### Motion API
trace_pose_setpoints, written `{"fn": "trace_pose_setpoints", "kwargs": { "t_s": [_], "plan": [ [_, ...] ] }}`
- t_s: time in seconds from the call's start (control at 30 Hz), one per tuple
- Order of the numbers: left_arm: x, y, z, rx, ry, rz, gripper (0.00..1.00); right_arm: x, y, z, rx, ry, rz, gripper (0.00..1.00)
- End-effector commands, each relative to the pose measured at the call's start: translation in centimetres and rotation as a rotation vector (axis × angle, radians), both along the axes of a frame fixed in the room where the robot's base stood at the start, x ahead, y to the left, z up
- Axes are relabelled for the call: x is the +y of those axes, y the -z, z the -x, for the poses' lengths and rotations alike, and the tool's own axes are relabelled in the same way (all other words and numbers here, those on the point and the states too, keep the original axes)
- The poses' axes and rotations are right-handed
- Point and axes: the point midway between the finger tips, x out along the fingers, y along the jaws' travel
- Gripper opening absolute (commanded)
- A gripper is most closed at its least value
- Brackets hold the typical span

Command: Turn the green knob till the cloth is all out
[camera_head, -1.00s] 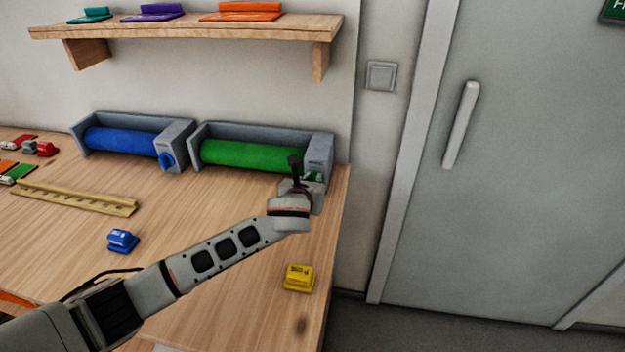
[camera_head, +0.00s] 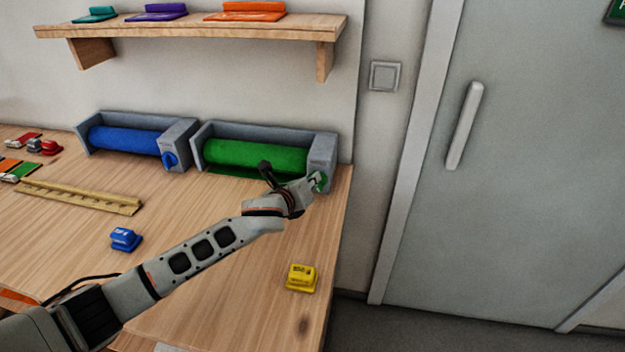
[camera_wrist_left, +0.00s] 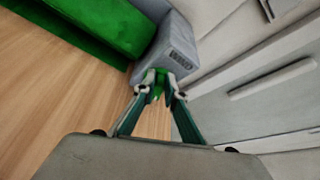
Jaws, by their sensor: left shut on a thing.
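The green cloth roll (camera_head: 255,154) lies in a grey holder (camera_head: 265,132) at the back right of the table. It also shows at the top left of the left wrist view (camera_wrist_left: 100,22). A strip of green cloth hangs below the roll's front. The green knob (camera_head: 321,181) is on the front of the holder's right end block. My left gripper (camera_head: 312,183) reaches it from the front left. In the left wrist view the gripper's fingers (camera_wrist_left: 158,92) are closed on the green knob (camera_wrist_left: 157,84), which they partly hide. My right gripper is not in view.
A blue roll holder (camera_head: 130,140) with a blue knob (camera_head: 169,160) stands to the left. A yellow block (camera_head: 301,278), a blue block (camera_head: 125,239) and a wooden ruler-like strip (camera_head: 80,196) lie on the table (camera_head: 200,290). A shelf (camera_head: 190,28) hangs above.

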Motion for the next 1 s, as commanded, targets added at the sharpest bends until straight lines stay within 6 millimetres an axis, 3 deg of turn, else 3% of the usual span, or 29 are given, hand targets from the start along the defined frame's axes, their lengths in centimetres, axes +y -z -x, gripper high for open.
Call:
{"fn": "trace_pose_setpoints", "kwargs": {
  "t_s": [0.3, 0.77, 0.8, 0.87, 1.0],
  "plan": [
    [0.28, 0.24, -0.03, 0.022, 0.000, 0.111, 0.00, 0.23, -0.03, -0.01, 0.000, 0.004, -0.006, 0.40],
    [0.30, 0.26, -0.05, 0.026, -0.001, 0.127, 0.00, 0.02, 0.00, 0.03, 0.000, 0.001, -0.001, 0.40],
    [0.31, 0.26, -0.05, 0.026, 0.000, 0.127, 0.14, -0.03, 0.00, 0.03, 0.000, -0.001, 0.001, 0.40],
    [0.31, 0.27, -0.04, 0.026, 0.000, 0.127, 0.28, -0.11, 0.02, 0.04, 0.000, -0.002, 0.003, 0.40],
    [0.30, 0.24, -0.05, 0.026, -0.001, 0.127, 0.28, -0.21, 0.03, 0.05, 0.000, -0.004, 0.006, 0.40]
  ]
}}
